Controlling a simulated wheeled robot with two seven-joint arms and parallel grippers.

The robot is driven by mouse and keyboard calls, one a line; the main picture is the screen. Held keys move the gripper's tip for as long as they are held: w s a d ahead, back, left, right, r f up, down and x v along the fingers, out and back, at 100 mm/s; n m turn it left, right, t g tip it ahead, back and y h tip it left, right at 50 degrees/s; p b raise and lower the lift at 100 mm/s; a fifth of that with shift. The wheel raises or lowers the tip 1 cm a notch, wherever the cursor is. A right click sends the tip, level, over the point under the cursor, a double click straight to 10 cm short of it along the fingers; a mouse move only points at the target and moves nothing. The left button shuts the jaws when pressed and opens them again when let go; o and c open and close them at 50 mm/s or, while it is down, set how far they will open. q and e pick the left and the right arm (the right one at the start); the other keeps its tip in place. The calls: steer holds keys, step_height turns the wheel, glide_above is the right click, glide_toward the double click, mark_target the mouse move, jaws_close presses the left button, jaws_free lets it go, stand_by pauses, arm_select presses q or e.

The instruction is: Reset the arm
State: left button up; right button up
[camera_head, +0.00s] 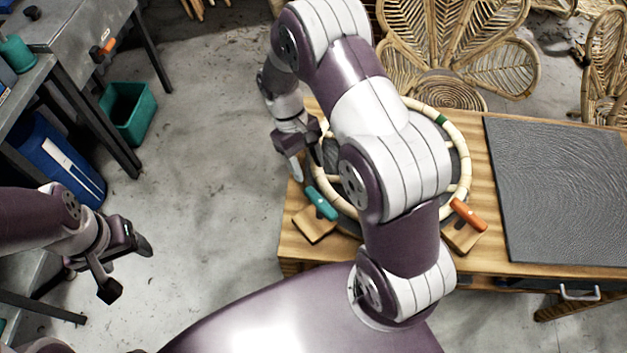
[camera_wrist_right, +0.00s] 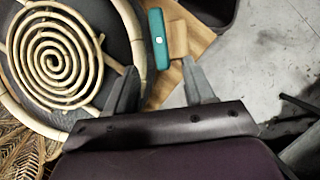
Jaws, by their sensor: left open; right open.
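My right gripper (camera_head: 300,158) is open and empty above the left edge of the wooden table. Its two fingers (camera_wrist_right: 160,92) also show in the right wrist view, apart, with the teal handle and a wooden block beyond them. My right arm reaches across the middle of the head view and hides much of the round rattan frame. My left gripper (camera_head: 128,268) is open and empty at the far left, over the concrete floor, away from the table.
The rattan frame (camera_head: 461,140) lies on the wooden table (camera_head: 480,243); a rattan spiral (camera_wrist_right: 53,56) shows inside it. A teal-handled clamp (camera_head: 321,203) and an orange-handled clamp (camera_head: 468,214) stand at its front. A grey mat (camera_head: 560,190) covers the table's right. A green bin (camera_head: 130,112) stands on the floor.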

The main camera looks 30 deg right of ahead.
steer(key=shift+w+r, duration=0.2)
steer(key=shift+r, duration=0.4)
steer(key=s+a+r+m+t+y, duration=0.1)
steer(key=s+r+m+t, duration=0.1)
steer(key=s+r+t, duration=0.3)
steer(key=s+r, duration=0.4)
steer(key=r, duration=0.1)
steer(key=shift+s+a+m+t, duration=0.25)
steer(key=shift+a+m+t, duration=0.05)
steer(key=shift+a+t, duration=0.1)
steer(key=shift+s, duration=0.1)
